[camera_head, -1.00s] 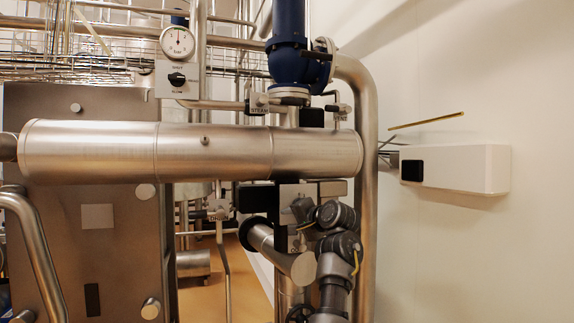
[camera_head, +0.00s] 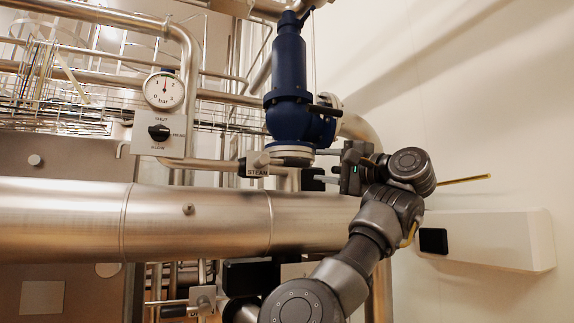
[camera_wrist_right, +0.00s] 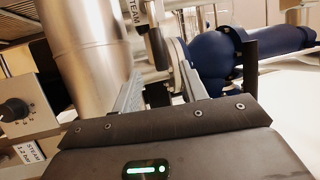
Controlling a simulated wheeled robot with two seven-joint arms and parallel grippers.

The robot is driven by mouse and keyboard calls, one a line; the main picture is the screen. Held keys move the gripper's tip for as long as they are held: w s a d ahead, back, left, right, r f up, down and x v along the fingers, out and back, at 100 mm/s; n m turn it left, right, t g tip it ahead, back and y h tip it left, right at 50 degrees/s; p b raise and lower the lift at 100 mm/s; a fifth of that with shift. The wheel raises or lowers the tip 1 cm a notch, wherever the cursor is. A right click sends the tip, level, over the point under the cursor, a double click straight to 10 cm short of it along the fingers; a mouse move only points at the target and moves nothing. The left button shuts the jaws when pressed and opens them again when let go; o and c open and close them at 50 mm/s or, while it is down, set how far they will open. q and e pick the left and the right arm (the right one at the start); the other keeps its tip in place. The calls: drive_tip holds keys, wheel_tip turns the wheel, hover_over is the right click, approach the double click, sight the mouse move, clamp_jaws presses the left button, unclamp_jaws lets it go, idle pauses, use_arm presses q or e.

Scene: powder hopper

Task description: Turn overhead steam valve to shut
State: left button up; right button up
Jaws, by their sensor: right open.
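My right gripper (camera_head: 319,166) is to the right of the valve, under the blue valve body, pointing left. Its two fingers (camera_wrist_right: 160,88) are apart, with nothing held between them. A black knob (camera_head: 159,132) is on a plate marked SHUT, left of the valve. My left gripper is out of view.
The blue valve body (camera_head: 289,85) stands just above my right gripper. The large steel pipe (camera_head: 200,218) runs below it. A pressure gauge (camera_head: 164,90) is above the knob. A white wall box (camera_head: 500,240) is at right.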

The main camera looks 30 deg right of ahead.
sight(300, 162)
drive_tip(key=p+x, duration=0.2)
drive_tip(key=x, duration=0.1)
drive_tip(key=shift+a+r, duration=0.25)
drive_tip(key=shift+r, duration=0.1)
drive_tip(key=p+x, duration=0.2)
drive_tip(key=x, duration=0.1)
drive_tip(key=p+x, duration=0.3)
drive_tip(key=shift+w+f, duration=0.15)
drive_tip(key=shift+w, duration=0.25)
drive_tip(key=shift+w+a, duration=0.2)
drive_tip(key=shift+w, duration=0.25)
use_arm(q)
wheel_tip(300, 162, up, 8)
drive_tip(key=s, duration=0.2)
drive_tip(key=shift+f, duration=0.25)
use_arm(e)
clamp_jaws()
drive_tip(key=shift+f, duration=0.1)
